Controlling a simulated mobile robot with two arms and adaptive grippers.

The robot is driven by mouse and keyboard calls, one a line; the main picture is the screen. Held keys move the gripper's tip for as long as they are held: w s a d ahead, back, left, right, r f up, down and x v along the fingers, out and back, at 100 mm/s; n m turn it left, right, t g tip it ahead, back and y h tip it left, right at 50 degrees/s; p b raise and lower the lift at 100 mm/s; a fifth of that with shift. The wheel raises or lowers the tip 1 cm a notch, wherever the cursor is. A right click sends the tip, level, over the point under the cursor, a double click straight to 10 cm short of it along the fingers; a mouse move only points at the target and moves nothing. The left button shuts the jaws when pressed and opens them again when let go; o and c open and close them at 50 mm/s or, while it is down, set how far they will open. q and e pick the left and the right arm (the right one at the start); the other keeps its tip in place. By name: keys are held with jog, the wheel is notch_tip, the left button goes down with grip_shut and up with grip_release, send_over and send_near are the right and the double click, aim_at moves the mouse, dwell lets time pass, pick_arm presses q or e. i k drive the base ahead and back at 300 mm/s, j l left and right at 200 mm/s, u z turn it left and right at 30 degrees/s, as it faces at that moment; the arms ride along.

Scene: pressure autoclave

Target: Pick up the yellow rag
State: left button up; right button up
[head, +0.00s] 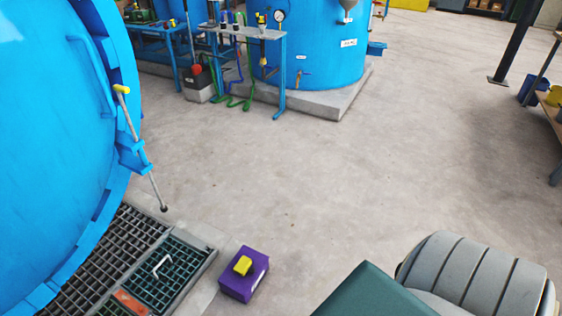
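A small yellow thing (243,265) lies on top of a purple box (244,288) on the floor, at the lower middle of the head view. It may be the yellow rag, but it is too small to tell for sure. Another yellow item (554,97) sits on a wooden-topped bench at the far right edge, partly cut off; I cannot tell whether it is cloth. Neither of my grippers is in view.
A large blue vessel (50,130) fills the left side, with a floor grating (120,245) beside it. A blue tank (325,50) stands at the back. A grey ribbed object (475,275) and a dark green surface (370,295) occupy the lower right. The middle floor is clear.

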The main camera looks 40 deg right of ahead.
aim_at(245, 263)
jog(key=z, duration=0.95)
jog(key=u, duration=1.5)
jog(key=z, duration=1.5)
